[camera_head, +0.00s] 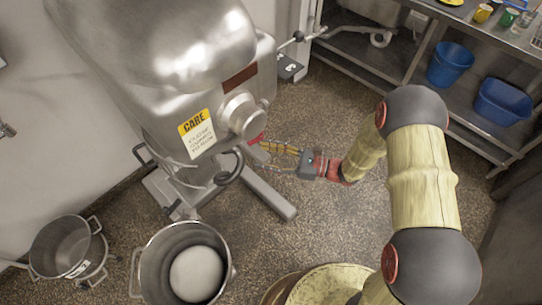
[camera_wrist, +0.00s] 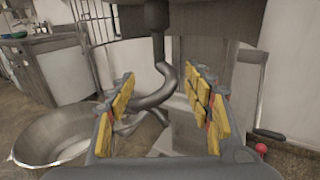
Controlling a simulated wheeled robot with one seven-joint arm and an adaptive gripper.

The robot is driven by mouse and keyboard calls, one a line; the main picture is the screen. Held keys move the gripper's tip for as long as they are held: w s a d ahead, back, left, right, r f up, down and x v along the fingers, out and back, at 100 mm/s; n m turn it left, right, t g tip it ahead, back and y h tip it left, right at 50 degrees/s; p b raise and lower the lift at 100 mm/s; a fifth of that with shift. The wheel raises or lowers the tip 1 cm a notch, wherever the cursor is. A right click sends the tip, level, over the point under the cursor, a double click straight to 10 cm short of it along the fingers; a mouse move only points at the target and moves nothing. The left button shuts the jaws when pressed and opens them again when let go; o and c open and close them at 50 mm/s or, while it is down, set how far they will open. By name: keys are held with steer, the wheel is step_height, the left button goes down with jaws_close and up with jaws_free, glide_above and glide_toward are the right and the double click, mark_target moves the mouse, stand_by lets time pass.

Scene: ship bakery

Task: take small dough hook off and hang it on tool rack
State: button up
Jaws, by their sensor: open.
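The small dough hook (camera_wrist: 163,80) is a grey curved metal piece hanging from the underside of the mixer head (camera_wrist: 190,18) in the wrist view. In the head view the dough hook (camera_head: 231,168) shows as a dark curve below the big steel mixer (camera_head: 192,60) with its yellow CARE label. My gripper (camera_wrist: 160,100) is open, with yellow-padded fingers on either side of the hook's curved part; I cannot tell whether they touch it. In the head view my gripper (camera_head: 262,147) reaches in from the right to the mixer's front. I cannot make out the tool rack for certain.
A steel bowl with dough (camera_head: 143,262) stands below the mixer, beside another steel pot (camera_head: 42,262). A pale round container (camera_head: 340,280) is at the bottom. Blue buckets (camera_head: 452,62) stand on a shelf at right.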

mark_target(228, 152)
steer(key=shift+w+a+b, duration=0.2)
steer(key=shift+w+a, duration=0.2)
steer(key=shift+a, duration=1.8)
steer(key=shift+w+a+b, duration=0.2)
steer(key=shift+w+a, duration=0.2)
steer(key=shift+a, duration=1.85)
steer(key=shift+w+a+b, duration=0.2)
steer(key=shift+w+a, duration=0.2)
steer(key=shift+a, duration=1.8)
steer(key=c, duration=0.3)
steer(key=c, duration=0.6)
steer(key=shift+s+f, duration=0.1)
steer(key=shift+f, duration=0.05)
steer(key=c, duration=0.4)
jaws_close()
steer(key=shift+s+f, duration=0.1)
steer(key=shift+r+p, duration=0.3)
steer(key=shift+r, duration=0.05)
steer(key=shift+w+r, duration=0.3)
steer(key=shift+r, duration=0.45)
